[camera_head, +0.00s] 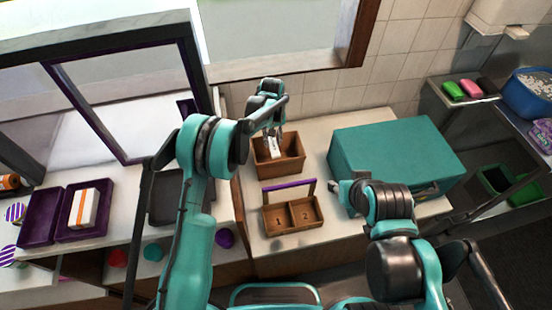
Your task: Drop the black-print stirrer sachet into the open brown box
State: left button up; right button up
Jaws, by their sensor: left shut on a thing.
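The open brown box (294,165) stands on the light counter near the tiled wall. My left gripper (268,136) is over the box and points down. It is shut on a small white sachet (271,150) with dark marks, which looks like the black-print stirrer sachet, though the print is too small to read. The sachet hangs at the box's opening; I cannot tell how far its lower end reaches inside. My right gripper (334,187) is beside the teal case, away from the sachet; its finger opening is unclear.
A brown caddy (292,217) with compartments marked 1 and 2 and a purple handle stands in front of the box. A large teal case (394,150) stands to the right. A purple open box (42,218) holds an orange-striped white pack (84,208) at left.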

pick_arm(q)
jog(key=o, duration=0.8)
jog(key=shift+r, duration=0.1)
notch_tip(320, 180, up, 12)
jog(key=shift+f, duration=0.1)
dwell(0.4)
